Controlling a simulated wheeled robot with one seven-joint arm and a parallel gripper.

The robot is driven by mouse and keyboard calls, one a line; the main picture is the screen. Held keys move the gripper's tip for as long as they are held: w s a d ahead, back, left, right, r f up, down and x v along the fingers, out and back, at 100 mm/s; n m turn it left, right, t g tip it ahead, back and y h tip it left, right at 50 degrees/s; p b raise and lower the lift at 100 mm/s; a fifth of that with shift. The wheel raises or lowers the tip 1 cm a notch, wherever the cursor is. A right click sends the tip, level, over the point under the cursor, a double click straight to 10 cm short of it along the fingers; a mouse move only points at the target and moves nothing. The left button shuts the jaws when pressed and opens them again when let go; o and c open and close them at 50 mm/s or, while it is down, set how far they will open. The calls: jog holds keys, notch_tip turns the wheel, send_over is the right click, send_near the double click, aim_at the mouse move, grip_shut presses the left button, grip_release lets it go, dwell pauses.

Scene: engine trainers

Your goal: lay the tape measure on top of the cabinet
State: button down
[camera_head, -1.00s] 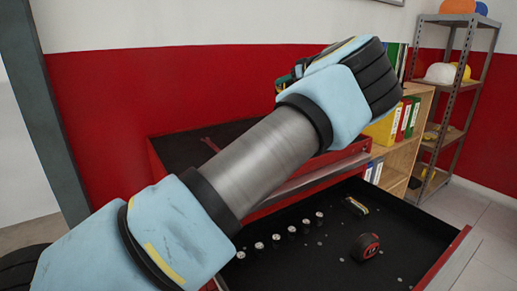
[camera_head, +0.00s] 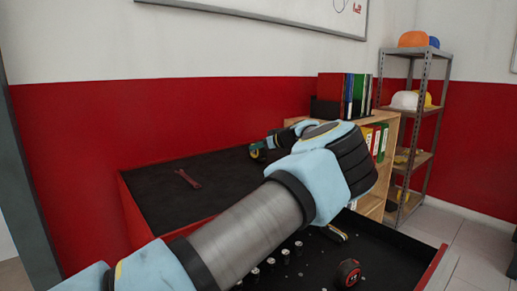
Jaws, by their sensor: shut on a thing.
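My gripper (camera_head: 270,145) is above the right part of the cabinet top, partly hidden behind my own wrist. It is shut on a small yellow-and-dark thing (camera_head: 257,151), which shows only in part; I cannot tell what it is, or whether it touches the top. The cabinet (camera_head: 215,184) is red with a black top surface. A red and black round thing that looks like a tape measure (camera_head: 348,272) lies in the open drawer (camera_head: 395,260), below and to the right of my gripper.
A red tool (camera_head: 187,178) lies on the left of the cabinet top; the surface around it is clear. Several small metal sockets and a dark tool with a yellow part (camera_head: 333,233) lie in the drawer. A wooden bookcase (camera_head: 390,118) and metal rack (camera_head: 427,110) stand to the right.

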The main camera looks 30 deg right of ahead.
jog(key=shift+f, duration=0.55)
jog(key=shift+c, duration=2.4)
grip_release()
jog(key=b+v, duration=0.4)
jog(key=v, duration=0.6)
jog(key=shift+s, duration=0.25)
jog(key=shift+v, duration=0.8)
jog(key=shift+w+r, duration=0.1)
jog(key=shift+r, duration=0.1)
